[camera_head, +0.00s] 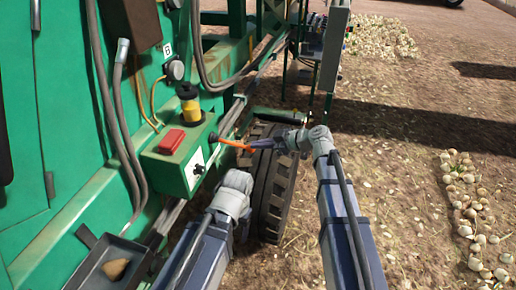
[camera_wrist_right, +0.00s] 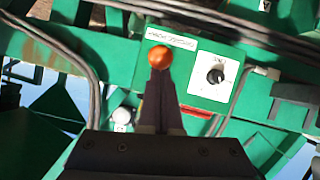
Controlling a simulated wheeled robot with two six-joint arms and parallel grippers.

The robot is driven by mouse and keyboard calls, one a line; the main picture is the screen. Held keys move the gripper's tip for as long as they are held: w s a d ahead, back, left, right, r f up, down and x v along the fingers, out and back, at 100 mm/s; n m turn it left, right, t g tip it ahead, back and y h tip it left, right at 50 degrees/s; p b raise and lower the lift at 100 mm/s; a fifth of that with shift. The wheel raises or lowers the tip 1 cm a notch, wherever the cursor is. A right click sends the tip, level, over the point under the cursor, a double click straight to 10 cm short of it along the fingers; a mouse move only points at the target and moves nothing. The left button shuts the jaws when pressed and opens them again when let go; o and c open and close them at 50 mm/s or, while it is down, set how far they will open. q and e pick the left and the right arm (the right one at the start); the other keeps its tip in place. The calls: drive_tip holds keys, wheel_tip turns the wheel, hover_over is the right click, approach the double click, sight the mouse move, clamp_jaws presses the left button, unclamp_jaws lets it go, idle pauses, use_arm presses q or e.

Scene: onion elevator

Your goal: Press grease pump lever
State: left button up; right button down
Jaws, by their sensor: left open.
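The grease pump lever (camera_head: 236,144) is an orange rod that sticks out to the right from the green control box, above the tyre. In the right wrist view, an orange ball (camera_wrist_right: 159,58) shows right at the fingertips. My right gripper (camera_head: 268,144) is at the lever's outer part, and its dark fingers (camera_wrist_right: 160,85) look shut together. I cannot tell whether any of the lever is between them. My left gripper (camera_head: 243,228) is open and low, left of the tyre, mostly hidden behind its own wrist and clear of the lever.
The green control box (camera_head: 166,170) carries a red block (camera_head: 172,141), a black knob (camera_head: 198,169) and a yellow-and-black pump (camera_head: 190,105). A large tyre (camera_head: 274,198) stands beside the box. Hoses hang on the green machine side. Onions (camera_head: 466,200) lie on open ground at the right.

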use_arm(q)
wheel_tip(320, 180, down, 11)
drive_tip(key=b, duration=0.9)
use_arm(e)
wheel_tip(320, 180, down, 8)
drive_tip(key=y, duration=0.1)
drive_tip(key=shift+a+r+t+y, duration=0.15)
drive_tip(key=shift+a+t+y, duration=0.15)
drive_tip(key=shift+a, duration=0.05)
use_arm(q)
drive_tip(key=shift+r, duration=0.1)
